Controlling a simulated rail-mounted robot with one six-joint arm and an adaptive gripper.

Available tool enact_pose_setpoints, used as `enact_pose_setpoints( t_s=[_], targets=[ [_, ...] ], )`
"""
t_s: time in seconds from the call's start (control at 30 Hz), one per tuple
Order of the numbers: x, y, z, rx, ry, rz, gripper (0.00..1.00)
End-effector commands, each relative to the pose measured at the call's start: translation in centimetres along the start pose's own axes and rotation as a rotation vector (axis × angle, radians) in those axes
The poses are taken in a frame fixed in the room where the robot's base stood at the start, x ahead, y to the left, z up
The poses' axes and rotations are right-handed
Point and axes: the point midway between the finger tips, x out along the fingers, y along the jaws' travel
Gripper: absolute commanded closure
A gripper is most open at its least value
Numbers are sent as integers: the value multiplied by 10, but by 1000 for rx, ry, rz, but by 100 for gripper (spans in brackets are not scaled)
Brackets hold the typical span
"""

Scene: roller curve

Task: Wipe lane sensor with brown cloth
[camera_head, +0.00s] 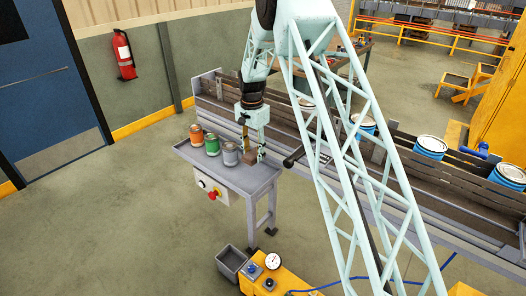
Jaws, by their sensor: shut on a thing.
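My gripper (252,153) is over the right end of the grey side table (225,177), pointing down. It is shut on a small brown folded piece, which I take as the brown cloth (250,158), low at the table top. I cannot tell whether the cloth touches the table. A dark rod-like part (293,158) juts from the near side of the conveyor, right of my gripper; it may be the lane sensor, but this is unclear at this size. My arm hides part of the conveyor behind it.
An orange tin (197,135), a green tin (212,144) and a grey tin (230,154) stand left of my gripper. The conveyor (420,187) carries several blue tins (430,147). A button box (212,190) hangs under the table front. The floor at left is clear.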

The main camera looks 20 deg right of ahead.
Motion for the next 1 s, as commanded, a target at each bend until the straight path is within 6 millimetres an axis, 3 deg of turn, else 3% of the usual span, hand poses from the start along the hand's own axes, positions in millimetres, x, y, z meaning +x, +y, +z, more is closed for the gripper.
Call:
enact_pose_setpoints(
  t_s=[0.27, 1.0],
  targets=[
    [-36, 5, 3, 7, 1, -2, 72],
    [-227, 54, 32, 48, 2, -3, 72]
  ],
)
